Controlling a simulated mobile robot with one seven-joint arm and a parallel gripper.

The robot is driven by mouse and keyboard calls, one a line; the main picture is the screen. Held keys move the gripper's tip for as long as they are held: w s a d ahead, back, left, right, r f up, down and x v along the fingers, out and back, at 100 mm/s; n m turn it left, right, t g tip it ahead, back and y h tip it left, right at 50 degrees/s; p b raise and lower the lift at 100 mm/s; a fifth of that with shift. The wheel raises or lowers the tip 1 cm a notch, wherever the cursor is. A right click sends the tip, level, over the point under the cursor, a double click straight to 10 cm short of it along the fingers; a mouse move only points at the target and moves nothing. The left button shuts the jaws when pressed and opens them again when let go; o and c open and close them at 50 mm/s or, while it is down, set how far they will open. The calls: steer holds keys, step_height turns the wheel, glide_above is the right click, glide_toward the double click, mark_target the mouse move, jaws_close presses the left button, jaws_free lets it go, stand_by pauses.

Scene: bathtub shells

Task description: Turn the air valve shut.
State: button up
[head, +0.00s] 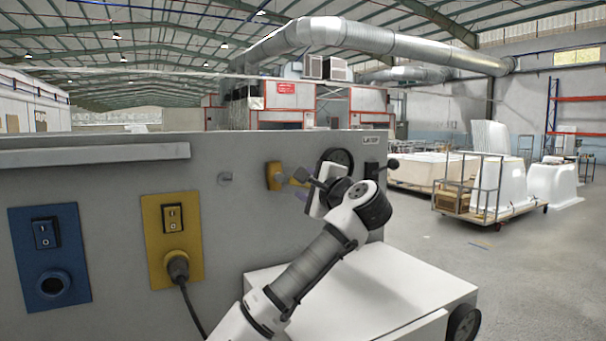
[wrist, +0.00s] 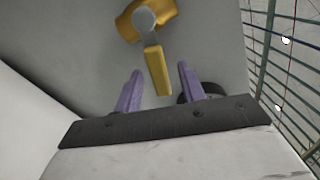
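The air valve is on the grey panel, with a yellow body (head: 273,176) left of my gripper in the head view. The wrist view shows its yellow body (wrist: 165,14), a grey round hub and a yellow lever (wrist: 157,72). My gripper (head: 303,182) is in front of the panel, close to the valve. In the wrist view my gripper (wrist: 160,70) has its two purple fingers apart, with nothing clamped. The lever's free end appears between them, apart from both in the picture; the depth gap is unclear. In the head view my gripper partly hides the lever.
A black round wheel (head: 336,158) is on the panel just right of the valve, partly behind my wrist. A blue switch plate (head: 70,290) and a yellow switch plate (head: 154,232) with a plugged cable are left. A cart with white tubs (head: 512,185) stands far right on open floor.

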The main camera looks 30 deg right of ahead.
steer(key=shift+w, duration=0.85)
steer(key=shift+c, duration=0.4)
jaws_close()
